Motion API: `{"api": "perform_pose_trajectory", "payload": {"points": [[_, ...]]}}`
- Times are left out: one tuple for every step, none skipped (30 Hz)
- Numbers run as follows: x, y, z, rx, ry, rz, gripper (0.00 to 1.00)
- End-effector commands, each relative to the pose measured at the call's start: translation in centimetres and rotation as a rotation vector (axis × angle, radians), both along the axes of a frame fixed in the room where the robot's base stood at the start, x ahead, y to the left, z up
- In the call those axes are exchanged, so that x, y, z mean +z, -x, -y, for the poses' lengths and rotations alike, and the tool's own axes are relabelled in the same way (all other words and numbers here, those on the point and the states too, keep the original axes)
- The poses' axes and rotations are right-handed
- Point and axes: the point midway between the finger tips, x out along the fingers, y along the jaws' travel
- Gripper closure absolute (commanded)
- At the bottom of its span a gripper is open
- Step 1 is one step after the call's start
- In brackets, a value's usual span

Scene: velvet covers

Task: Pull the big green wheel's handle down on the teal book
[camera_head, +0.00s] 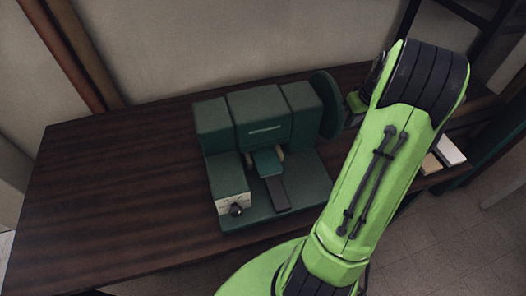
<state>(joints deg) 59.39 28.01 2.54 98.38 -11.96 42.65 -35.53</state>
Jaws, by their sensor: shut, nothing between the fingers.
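A dark green press machine (258,118) stands on the wooden table. The teal book (267,162) lies flat at its front middle, under the press head. The big green wheel (327,104) is a dark disc on the machine's right side, seen nearly edge-on. Its handle cannot be made out and may be hidden behind my arm. The end of my arm, with my gripper (355,103), is just right of the wheel, mostly hidden by my own green arm link. The fingertips do not show clearly, and I cannot tell whether they touch the wheel. My gripper is shut and holds nothing.
A pale control panel with a black knob (236,209) is at the machine's front left. A dark grey bar (277,193) lies in front of the book. The table's left side (120,190) is clear. Light-coloured items (449,150) lie at the right, beyond my arm.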

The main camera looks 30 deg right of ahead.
Motion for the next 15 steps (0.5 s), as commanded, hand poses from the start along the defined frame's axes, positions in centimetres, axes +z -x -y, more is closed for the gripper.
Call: {"api": "perform_pose_trajectory", "payload": {"points": [[0.1, -0.2, -0.2, 0.003, -0.004, 0.000, 1.00], [0.4, -0.2, -0.2, 0.004, -0.004, 0.000, 1.00], [0.9, -0.3, -0.2, 0.004, -0.004, 0.000, 1.00], [1.3, -0.3, -0.2, 0.005, -0.004, 0.000, 1.00], [1.8, -0.3, -0.2, 0.005, -0.004, 0.001, 1.00], [2.5, -0.4, -0.1, 0.005, -0.003, 0.001, 1.00], [3.0, -0.4, -0.1, 0.005, -0.003, 0.001, 1.00], [3.4, -0.4, -0.1, 0.005, -0.002, 0.000, 1.00], [4.0, -0.4, -0.1, 0.005, -0.002, 0.000, 1.00], [4.5, -0.4, -0.1, 0.004, -0.002, 0.000, 1.00], [4.9, -0.5, -0.1, 0.004, -0.002, 0.000, 1.00], [5.4, -0.5, 0.0, 0.002, -0.001, 0.000, 1.00], [5.9, -0.5, 0.0, 0.002, -0.001, 0.000, 1.00], [6.3, -0.5, 0.0, 0.001, -0.002, 0.000, 1.00], [6.8, -0.5, 0.0, 0.001, -0.001, 0.000, 1.00]]}}
